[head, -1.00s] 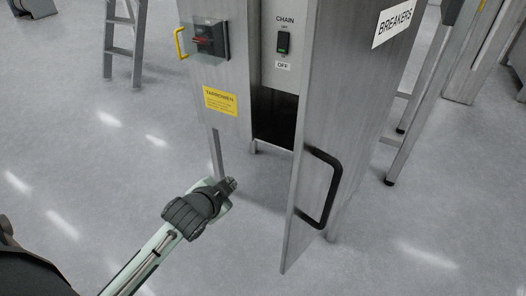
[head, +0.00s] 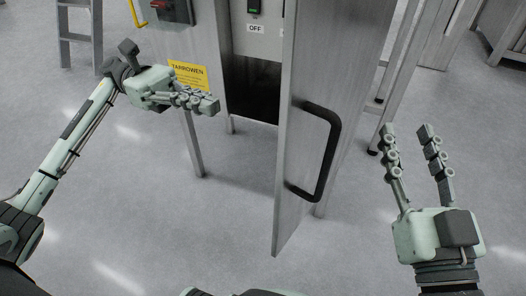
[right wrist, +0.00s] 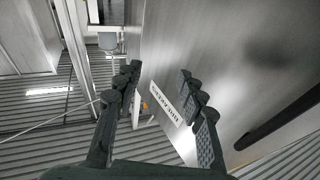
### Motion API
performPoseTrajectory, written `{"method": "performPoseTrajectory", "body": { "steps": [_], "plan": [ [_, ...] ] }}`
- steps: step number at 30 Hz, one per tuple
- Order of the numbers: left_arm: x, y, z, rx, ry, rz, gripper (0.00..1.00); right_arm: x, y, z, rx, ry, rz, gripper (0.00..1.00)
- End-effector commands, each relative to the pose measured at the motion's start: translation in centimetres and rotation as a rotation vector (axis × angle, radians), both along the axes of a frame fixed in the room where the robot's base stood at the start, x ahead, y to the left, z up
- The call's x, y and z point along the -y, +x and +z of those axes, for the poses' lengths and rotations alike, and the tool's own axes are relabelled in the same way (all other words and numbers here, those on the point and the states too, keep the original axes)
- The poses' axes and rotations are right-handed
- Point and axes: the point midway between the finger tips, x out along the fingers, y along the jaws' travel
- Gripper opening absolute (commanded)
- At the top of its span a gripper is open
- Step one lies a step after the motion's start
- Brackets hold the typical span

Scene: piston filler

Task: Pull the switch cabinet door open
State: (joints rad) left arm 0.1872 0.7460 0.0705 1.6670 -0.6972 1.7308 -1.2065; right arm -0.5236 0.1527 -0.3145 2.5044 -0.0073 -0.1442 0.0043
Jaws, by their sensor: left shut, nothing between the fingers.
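The grey metal switch cabinet door (head: 300,205) stands swung out from the cabinet, its free edge toward me, leaving a dark opening. A black bow handle (head: 335,150) is on its right-hand face. The handle also shows at the right of the right wrist view (right wrist: 282,118), beside a labelled panel face.
The cabinet's front (head: 205,35) carries a yellow label (head: 188,75), a red switch and an OFF plate (head: 256,29). A ladder (head: 80,35) stands at the back left. Metal legs stand right of the cabinet. The grey floor in front is clear.

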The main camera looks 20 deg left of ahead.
Motion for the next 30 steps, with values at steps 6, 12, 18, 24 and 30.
{"method": "performPoseTrajectory", "body": {
  "steps": [6, 12, 18, 24, 30],
  "plan": [
    [-0.8, -1.6, -0.9, 0.061, 0.056, -0.079, 0.00, -0.1, -0.3, 0.8, 0.030, 0.016, 0.004, 0.40],
    [2.2, -2.5, -0.8, 0.059, 0.054, -0.080, 0.00, 0.4, 0.4, -1.1, -0.059, -0.031, -0.011, 0.40],
    [6.4, -3.7, -0.7, 0.059, 0.051, -0.079, 0.00, 1.5, 1.0, -4.0, -0.190, -0.098, -0.034, 0.40],
    [9.9, -4.8, -0.7, 0.058, 0.051, -0.079, 0.00, 2.7, 1.2, -6.8, -0.312, -0.157, -0.059, 0.40],
    [11.8, -5.2, -0.8, 0.057, 0.052, -0.077, 0.00, 3.6, 1.1, -8.5, -0.387, -0.191, -0.075, 0.40]
  ]
}}
